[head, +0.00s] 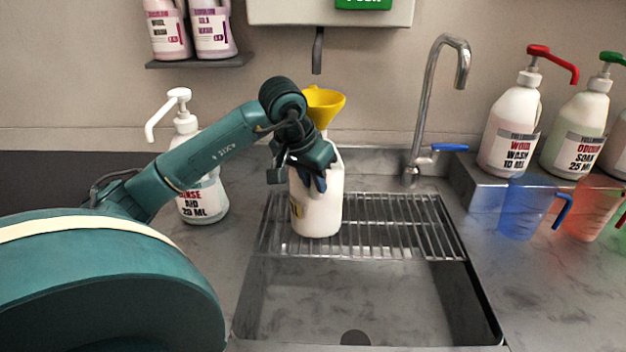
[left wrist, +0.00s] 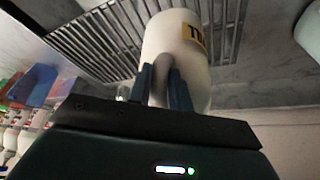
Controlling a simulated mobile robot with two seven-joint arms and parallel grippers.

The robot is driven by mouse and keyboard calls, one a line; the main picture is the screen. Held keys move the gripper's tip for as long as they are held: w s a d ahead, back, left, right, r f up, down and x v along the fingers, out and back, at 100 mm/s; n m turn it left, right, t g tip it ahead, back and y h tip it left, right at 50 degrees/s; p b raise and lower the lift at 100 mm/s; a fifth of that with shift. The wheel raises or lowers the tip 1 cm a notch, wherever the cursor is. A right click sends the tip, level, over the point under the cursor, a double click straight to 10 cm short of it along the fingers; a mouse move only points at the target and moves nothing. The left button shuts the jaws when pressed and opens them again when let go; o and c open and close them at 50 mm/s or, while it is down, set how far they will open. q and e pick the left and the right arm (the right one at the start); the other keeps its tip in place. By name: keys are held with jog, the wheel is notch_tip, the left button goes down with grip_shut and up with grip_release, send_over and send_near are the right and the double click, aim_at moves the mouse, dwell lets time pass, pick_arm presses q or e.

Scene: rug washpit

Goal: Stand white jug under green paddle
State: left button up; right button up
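The white jug (head: 325,210) is upright over the wire rack, with a yellow funnel (head: 325,99) at its top. The green paddle (head: 363,3) is on the pale wall dispenser, cut off by the top edge. The dispenser's dark spout (head: 318,50) hangs a little above the funnel. My left gripper (head: 314,180) is at the jug's near upper side. In the left wrist view its blue fingers (left wrist: 161,88) close on the handle of the jug (left wrist: 185,45). I cannot tell whether the jug's base touches the rack. My right gripper is not in view.
The wire rack (head: 390,226) spans the back of the sink (head: 300,300). A tap (head: 430,100) stands behind right. A white-pump bottle (head: 205,195) is at left. Pump bottles (head: 512,125) stand on a right ledge, with blue (head: 525,208) and red (head: 588,215) clear jugs before them.

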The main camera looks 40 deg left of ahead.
pick_arm(q)
jog(key=o, duration=0.4)
jog(key=shift+r, duration=0.1)
jog(key=v, duration=1.2)
jog(key=shift+p, duration=0.35)
